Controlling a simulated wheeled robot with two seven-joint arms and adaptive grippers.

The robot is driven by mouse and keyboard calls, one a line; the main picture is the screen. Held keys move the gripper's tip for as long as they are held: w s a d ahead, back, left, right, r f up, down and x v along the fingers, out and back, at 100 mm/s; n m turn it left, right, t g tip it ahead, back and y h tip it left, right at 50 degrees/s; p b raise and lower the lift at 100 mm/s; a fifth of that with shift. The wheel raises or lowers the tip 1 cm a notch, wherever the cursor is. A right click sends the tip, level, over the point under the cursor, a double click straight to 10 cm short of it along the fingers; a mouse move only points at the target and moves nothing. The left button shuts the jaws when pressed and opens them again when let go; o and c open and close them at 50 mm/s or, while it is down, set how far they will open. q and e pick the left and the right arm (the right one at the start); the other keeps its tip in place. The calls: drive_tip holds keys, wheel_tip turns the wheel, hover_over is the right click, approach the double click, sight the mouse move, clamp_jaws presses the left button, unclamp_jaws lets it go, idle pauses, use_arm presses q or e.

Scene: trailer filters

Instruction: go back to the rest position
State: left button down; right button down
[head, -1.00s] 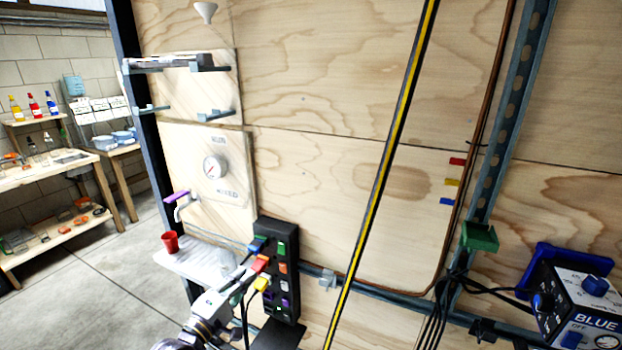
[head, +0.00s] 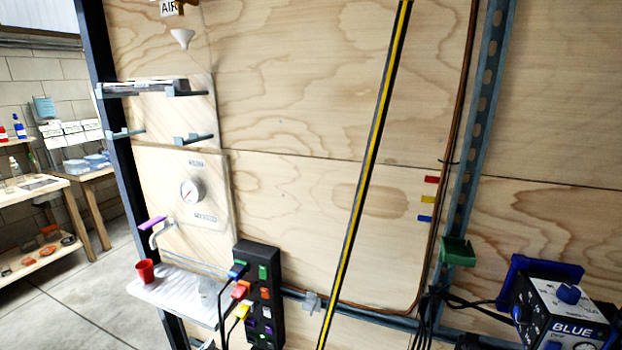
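Neither of my grippers shows in the head view now. The black power strip (head: 265,297) is mounted upright on the plywood wall, low and left of the middle. A blue plug (head: 238,270), a red plug (head: 241,290) and a yellow plug (head: 242,311) sit along its left side with dark cables hanging down. Whether each plug is fully seated cannot be told.
A white shelf (head: 172,294) with a red cup (head: 145,271) stands left of the strip, below a purple-handled tap (head: 156,228) and a gauge (head: 191,191). A box labelled BLUE (head: 568,322) is at lower right. Open floor lies at left.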

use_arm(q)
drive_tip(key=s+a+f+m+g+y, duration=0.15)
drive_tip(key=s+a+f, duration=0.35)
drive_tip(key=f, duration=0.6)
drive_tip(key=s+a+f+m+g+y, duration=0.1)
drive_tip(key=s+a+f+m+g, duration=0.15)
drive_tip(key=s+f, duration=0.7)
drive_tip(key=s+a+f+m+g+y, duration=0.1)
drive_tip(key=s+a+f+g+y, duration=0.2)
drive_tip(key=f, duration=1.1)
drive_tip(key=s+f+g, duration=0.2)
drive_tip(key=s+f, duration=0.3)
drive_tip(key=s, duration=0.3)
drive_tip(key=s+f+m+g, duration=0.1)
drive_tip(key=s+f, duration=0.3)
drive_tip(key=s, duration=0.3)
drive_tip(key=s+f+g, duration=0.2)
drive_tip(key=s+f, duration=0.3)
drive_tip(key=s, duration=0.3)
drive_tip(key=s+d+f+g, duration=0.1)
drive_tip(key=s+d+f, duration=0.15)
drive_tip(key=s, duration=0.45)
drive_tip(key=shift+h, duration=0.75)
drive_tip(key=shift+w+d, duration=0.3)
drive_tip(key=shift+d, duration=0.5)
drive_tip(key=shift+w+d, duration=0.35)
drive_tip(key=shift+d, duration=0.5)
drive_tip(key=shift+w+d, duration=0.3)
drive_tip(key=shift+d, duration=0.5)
